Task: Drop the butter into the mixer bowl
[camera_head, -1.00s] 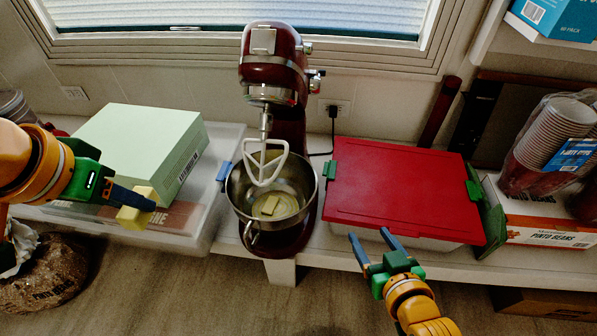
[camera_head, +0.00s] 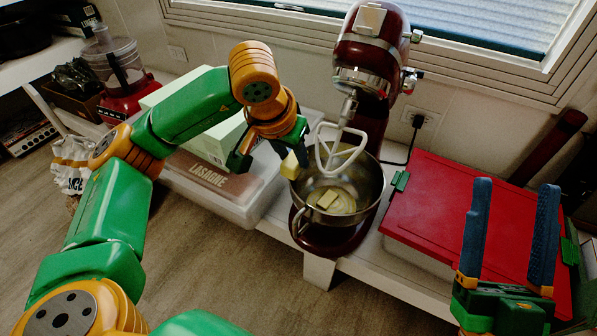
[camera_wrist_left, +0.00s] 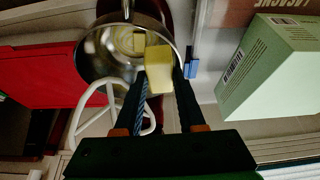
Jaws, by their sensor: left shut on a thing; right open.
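The steel mixer bowl (camera_head: 369,188) sits on the dark red stand mixer (camera_head: 374,60), under its white beater (camera_head: 338,155). A yellow butter piece (camera_head: 327,199) lies inside the bowl. My left gripper (camera_head: 294,158) is shut on another yellow butter block (camera_head: 289,166), held at the bowl's left rim in the head view. In the left wrist view this held block (camera_wrist_left: 159,70) overlaps the bowl's rim (camera_wrist_left: 84,62), with the other piece visible inside. I cannot tell its height above the rim. My right gripper (camera_head: 514,190) is open and empty over the red-lidded bin.
The red-lidded bin (camera_head: 425,200) stands right of the mixer. A pale green box (camera_head: 205,145) and a clear bin with a lasagne box (camera_head: 213,180) stand to the left. A food processor (camera_head: 120,80) is further left. The beater is close to my left gripper.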

